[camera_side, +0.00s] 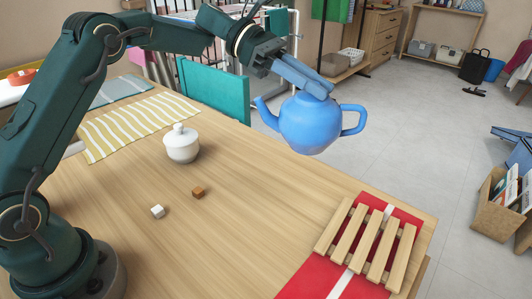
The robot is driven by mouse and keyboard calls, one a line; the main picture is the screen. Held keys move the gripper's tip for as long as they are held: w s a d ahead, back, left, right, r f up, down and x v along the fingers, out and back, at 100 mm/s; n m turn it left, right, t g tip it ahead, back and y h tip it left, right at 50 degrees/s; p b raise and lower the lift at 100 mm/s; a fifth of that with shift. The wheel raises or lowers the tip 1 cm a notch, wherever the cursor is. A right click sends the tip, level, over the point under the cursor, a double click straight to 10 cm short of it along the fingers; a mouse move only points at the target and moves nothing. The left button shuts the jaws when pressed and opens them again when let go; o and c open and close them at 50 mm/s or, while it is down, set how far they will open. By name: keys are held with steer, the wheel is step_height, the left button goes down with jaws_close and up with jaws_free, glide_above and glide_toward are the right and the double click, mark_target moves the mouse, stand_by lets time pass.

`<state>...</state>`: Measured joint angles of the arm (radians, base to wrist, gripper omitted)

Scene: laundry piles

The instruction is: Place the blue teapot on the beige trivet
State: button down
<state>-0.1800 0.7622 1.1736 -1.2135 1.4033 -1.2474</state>
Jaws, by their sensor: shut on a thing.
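The blue teapot (311,126) hangs in the air above the far right side of the table, roughly upright, spout to the left and handle to the right. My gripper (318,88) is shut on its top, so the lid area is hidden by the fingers. The beige trivet (345,230), made of wooden slats, lies near the table's right corner on a red cloth with a white stripe. The teapot is up and back from the trivet in the picture, apart from it. Nothing lies on the trivet.
A white lidded sugar bowl (181,146) stands mid-table. A white cube (157,211) and a brown cube (198,192) lie nearer. A yellow striped cloth (130,122) is at the back left. A teal chair (215,88) stands behind the table. The wood before the trivet is clear.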

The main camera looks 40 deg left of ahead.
steer(key=s+d+f, duration=0.1)
steer(key=d+f, duration=0.5)
steer(key=d, duration=0.2)
steer(key=s+d+f+m+g, duration=0.1)
steer(key=d+f, duration=0.4)
steer(key=d, duration=0.3)
steer(key=shift+f, duration=0.4)
steer(key=shift+f, duration=0.1)
steer(key=c, duration=0.8)
jaws_free()
steer(key=shift+o, duration=0.2)
